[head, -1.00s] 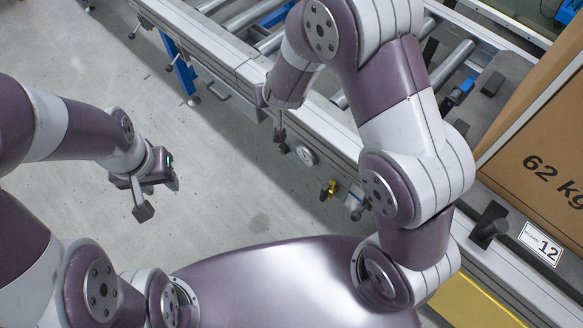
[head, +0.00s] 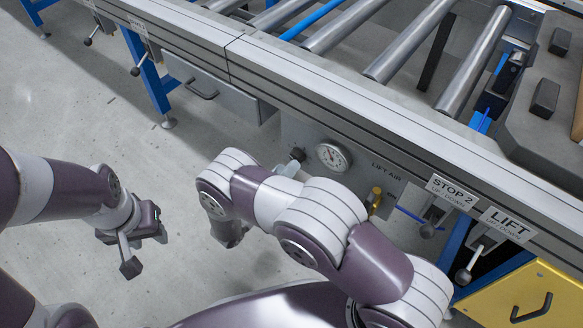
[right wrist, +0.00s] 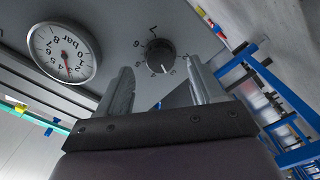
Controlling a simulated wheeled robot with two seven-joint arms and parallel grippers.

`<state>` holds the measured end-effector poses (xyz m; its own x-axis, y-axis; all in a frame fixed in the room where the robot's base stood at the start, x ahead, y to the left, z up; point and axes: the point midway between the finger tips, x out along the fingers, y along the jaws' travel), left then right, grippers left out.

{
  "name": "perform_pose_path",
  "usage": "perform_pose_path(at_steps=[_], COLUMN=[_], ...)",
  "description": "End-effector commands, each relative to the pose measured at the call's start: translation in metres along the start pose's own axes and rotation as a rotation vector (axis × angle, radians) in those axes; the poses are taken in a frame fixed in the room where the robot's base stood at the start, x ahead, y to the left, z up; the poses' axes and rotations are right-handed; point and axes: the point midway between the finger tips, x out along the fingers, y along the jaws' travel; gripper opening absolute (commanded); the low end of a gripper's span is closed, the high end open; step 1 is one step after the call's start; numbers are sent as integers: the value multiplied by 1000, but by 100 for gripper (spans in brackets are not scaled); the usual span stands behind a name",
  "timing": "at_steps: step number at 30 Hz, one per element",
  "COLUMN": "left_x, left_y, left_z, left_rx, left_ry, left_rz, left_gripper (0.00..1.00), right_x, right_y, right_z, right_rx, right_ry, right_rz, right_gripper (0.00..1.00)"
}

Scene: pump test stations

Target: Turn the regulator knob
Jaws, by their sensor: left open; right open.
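The regulator knob (right wrist: 160,55) is a round black knob with a white mark and numerals around it, on a grey panel in the right wrist view. In the head view the small black knob (head: 297,154) is left of the gauge (head: 333,156), just above my right arm. The gauge also shows upside down in the right wrist view (right wrist: 64,54), with a red needle and "bar". My right gripper (right wrist: 158,65) is open and empty, the knob appearing between and beyond its fingertips, apart from them. My left gripper (head: 147,252) is open and empty over the floor.
A roller conveyor (head: 370,40) runs above the panel, its rail overhanging. A brass-coloured fitting (head: 376,196) and levers labelled STOP 2 (head: 455,191) and LIFT (head: 508,223) are to the right. A yellow box (head: 520,290) is lower right. The floor at left is clear.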

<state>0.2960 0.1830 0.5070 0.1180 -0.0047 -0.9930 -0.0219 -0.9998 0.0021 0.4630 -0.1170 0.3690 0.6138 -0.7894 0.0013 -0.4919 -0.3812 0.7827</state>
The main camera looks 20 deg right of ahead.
Motion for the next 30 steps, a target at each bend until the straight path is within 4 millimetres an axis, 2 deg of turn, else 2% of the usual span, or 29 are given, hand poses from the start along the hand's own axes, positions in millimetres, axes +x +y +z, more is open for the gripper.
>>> perform_pose_path(at_steps=[1, 6, 15, 16, 18, 21, 30], left_x=[8, 14, 14, 14, 14, 14, 12], left_y=[0, 0, 0, 0, 0, 0, 0], left_z=[1, 2, 2, 2, 2, 2, 2], left_rx=[0, 0, 0, 0, 0, 0, 0], left_ry=[0, 0, 0, 0, 0, 0, 0], left_rz=[0, 0, 0, 0, 0, 0, 0], left_gripper=[43, 43, 43, 43, 43, 43, 43], right_x=[10, 31, 35, 35, 35, 35, 35], right_y=[-3, -2, 0, 0, 0, 0, 0], right_z=[3, 1, 0, 0, 0, 0, 0], right_rx=[1, 1, 2, 2, 2, 2, 31], right_ry=[-3, -2, 1, 1, 0, 0, 0], right_rz=[2, -1, -3, -3, -2, -2, -2], right_gripper=[66, 66, 66, 60, 37, 11, 11])
